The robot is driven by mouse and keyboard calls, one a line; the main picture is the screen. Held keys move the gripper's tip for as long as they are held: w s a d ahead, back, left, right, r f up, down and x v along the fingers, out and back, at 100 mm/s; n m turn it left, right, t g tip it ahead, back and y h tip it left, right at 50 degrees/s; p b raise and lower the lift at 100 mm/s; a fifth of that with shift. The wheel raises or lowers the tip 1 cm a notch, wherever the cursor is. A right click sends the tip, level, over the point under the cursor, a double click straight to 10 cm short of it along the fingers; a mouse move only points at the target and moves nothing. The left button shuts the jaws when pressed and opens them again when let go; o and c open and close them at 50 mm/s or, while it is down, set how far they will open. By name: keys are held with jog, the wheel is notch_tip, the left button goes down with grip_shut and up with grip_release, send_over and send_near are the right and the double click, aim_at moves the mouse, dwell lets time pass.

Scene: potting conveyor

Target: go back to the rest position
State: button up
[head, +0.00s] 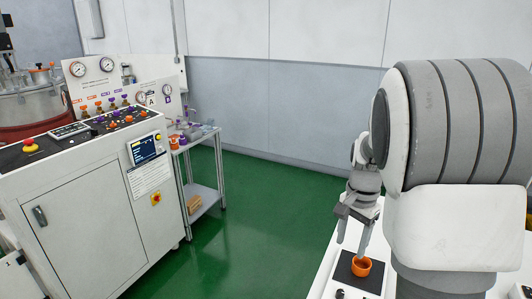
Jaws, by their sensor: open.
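My gripper (351,235) points down at the right of the head view, over the near edge of a white bench (325,262). Its two fingers are apart and nothing shows between them. An orange cup (361,266) sits upright on a black mat (373,282) on the bench, just below and to the right of the fingertips. Whether a fingertip touches the cup cannot be told. The rest of my arm hides much of the bench.
A white control cabinet (80,210) with knobs and gauges stands at the left. A metal cart (203,167) with small orange and purple items stands beside it. The green floor (260,210) between cart and bench is clear. A black knob (340,294) shows at the bottom.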

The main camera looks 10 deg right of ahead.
jog(key=s+a+r+n+t, duration=0.2)
jog(key=s+a+r+n, duration=0.3)
jog(key=s, duration=0.4)
jog(key=s+a+r+n+t, duration=0.3)
jog(key=s+a+r+n, duration=0.3)
jog(key=s, duration=0.3)
jog(key=shift+s+a+n, duration=0.3)
jog(key=shift+a+n, duration=0.1)
jog(key=shift+a, duration=0.3)
